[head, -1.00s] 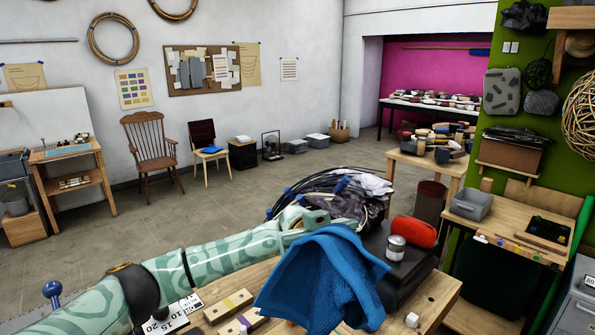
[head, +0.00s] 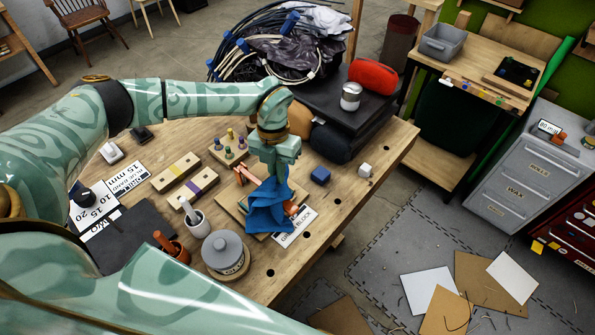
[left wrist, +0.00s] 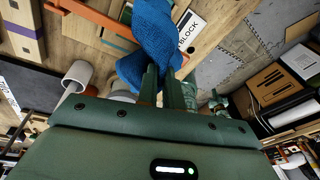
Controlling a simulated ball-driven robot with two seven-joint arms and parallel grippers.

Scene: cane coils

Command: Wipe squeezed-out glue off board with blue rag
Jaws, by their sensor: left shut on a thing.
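My left gripper (head: 277,168) points down over the workbench and is shut on the blue rag (head: 268,207). The rag hangs crumpled below the fingers, over part of a wooden board (head: 230,213) with orange clamp parts (head: 245,175) around it. In the left wrist view the rag (left wrist: 152,40) bunches at the fingertips (left wrist: 168,75), near a label ending in "BLOCK" (left wrist: 188,30). The rag covers much of the board, and I cannot make out glue. My right gripper is not in view.
A black case with a tin (head: 350,96) stands at the back right.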

